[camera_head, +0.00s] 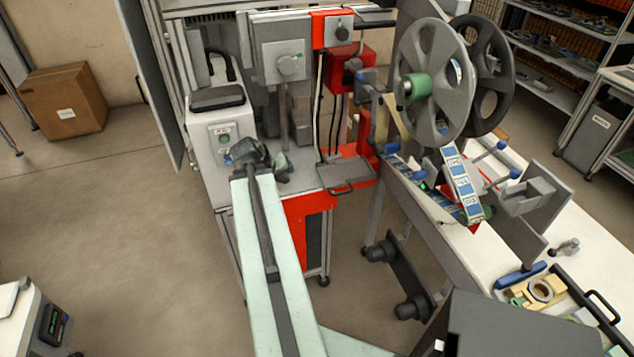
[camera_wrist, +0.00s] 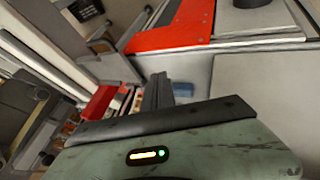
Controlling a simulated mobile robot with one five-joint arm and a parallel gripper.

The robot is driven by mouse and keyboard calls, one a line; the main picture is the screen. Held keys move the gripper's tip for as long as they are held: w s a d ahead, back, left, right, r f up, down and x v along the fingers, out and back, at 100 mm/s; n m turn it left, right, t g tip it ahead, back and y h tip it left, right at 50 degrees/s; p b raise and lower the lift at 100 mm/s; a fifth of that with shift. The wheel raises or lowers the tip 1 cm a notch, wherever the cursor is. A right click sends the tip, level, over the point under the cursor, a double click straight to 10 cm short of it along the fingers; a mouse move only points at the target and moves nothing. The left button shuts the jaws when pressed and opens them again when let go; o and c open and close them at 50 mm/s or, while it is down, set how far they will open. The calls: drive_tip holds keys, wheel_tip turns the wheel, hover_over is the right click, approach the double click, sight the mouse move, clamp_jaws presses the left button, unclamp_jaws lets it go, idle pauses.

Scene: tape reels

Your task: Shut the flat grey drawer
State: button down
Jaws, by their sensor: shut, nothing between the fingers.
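The flat grey drawer (camera_head: 345,174) juts out from the red front edge of the machine in the head view, with a thin dark handle along its front. It looks pulled out, flat and empty. My gripper (camera_head: 250,153) is at the end of my pale green arm, left of the drawer and apart from it, above the machine's grey top. In the wrist view my dark fingers (camera_wrist: 157,92) are together with nothing between them. I cannot clearly make out the drawer in the wrist view.
Large grey reels (camera_head: 432,110) and a printed label strip (camera_head: 462,185) are to the right. A red plate (camera_wrist: 172,27) shows in the wrist view. Open floor lies at left, with a cardboard box (camera_head: 65,100).

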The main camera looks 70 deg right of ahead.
drive_tip(key=s+d+f+b, duration=0.7)
drive_tip(key=d+b, duration=0.1)
drive_tip(key=d, duration=0.2)
drive_tip(key=shift+d+f+m+g, duration=0.25)
drive_tip(key=shift+f+m+g, duration=0.05)
